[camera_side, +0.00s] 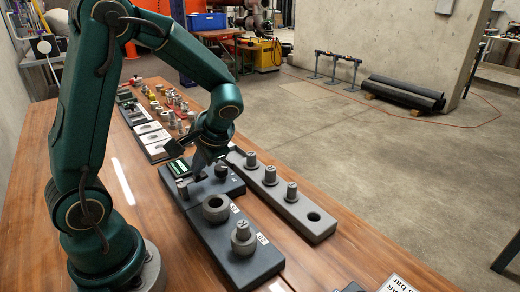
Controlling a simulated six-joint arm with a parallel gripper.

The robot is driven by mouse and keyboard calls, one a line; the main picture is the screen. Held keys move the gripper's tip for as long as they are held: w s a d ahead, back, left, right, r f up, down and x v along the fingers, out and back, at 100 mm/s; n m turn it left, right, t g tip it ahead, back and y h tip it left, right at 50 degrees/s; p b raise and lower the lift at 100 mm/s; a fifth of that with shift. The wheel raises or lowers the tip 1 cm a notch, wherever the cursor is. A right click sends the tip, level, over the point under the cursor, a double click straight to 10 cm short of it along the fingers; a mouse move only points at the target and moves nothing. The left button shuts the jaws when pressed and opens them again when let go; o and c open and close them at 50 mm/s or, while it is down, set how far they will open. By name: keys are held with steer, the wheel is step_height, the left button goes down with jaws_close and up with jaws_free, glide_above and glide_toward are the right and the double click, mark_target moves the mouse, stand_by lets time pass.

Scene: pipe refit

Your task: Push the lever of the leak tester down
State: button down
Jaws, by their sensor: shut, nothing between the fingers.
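The leak tester (230,186) looks to be the dark grey unit on the wooden bench with a small green display (178,167). A dark round knob-like part (221,170) and a small block (183,188) stand on top of it. My gripper (199,176) is shut and empty, pointing down over the middle of this unit, between the small block and the round part. I cannot tell whether the fingertips touch anything. I cannot make out the lever clearly; my gripper hides part of the unit's top.
In front, a dark base (222,243) carries an open ring socket (215,208) and a socket with a plug (243,240). To the right, a grey rail (285,203) holds three upright plugs and an empty hole (314,217). Small fittings (170,108) crowd the bench behind.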

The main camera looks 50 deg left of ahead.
stand_by(0.6)
steer(key=shift+s+r, duration=0.4)
steer(key=shift+r, duration=0.3)
steer(key=shift+s+r, duration=0.35)
steer(key=shift+r, duration=0.35)
step_height(320, 180, up, 4)
glide_above(196, 193)
steer(key=s, duration=0.2)
steer(key=shift+s+r, duration=0.2)
steer(key=shift+d, duration=0.1)
steer(key=s+d+r+m+t+h, duration=0.1)
steer(key=d+t+h, duration=0.5)
steer(key=d, duration=0.9)
steer(key=shift+s+d+t, duration=0.4)
